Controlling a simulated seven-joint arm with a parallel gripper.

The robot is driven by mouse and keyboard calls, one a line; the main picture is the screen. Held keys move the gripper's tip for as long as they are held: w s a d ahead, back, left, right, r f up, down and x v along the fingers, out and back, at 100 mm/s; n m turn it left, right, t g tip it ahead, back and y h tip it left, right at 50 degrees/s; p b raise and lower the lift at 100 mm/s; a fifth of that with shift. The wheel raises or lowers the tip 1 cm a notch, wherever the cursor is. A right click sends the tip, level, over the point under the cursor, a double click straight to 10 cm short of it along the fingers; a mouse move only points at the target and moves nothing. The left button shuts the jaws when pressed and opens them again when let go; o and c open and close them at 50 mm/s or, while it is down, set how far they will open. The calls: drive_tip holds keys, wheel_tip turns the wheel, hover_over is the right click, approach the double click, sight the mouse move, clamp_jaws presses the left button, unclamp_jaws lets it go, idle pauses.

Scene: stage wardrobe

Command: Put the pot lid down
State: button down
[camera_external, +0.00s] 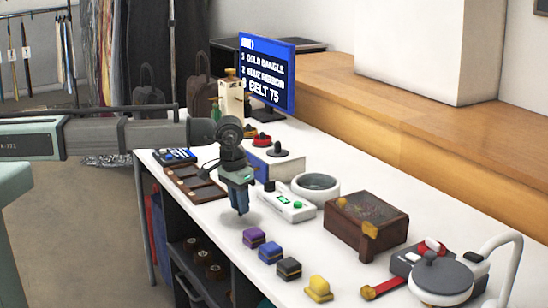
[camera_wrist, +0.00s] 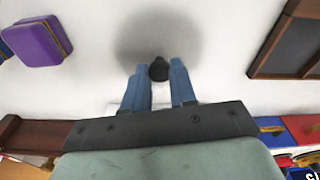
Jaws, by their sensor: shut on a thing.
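My gripper (camera_external: 240,212) points down over the white table, left of the white device with green buttons. In the wrist view its two blue fingers (camera_wrist: 159,85) are closed on a small dark rounded piece (camera_wrist: 159,69) between their tips. A soft round shadow lies on the table around it. I cannot tell whether this piece belongs to a pot lid, or whether it touches the table. A grey round disc with a dark knob (camera_external: 442,275), looking like a lid, is at the front right, well apart from my gripper.
Purple (camera_external: 254,238), blue, black and yellow blocks stand in a row in front. A brown compartment tray (camera_external: 195,184) lies left. Bare table surrounds the gripper's tip.

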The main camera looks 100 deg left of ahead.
sight(236, 217)
drive_tip(key=shift+f, duration=0.15)
drive_tip(key=c, duration=0.9)
unclamp_jaws()
drive_tip(key=r, duration=0.8)
drive_tip(key=d+r, duration=0.1)
drive_tip(key=r, duration=0.3)
drive_tip(key=shift+s+d+r, duration=0.1)
drive_tip(key=shift+s+r, duration=0.05)
drive_tip(key=shift+s, duration=0.25)
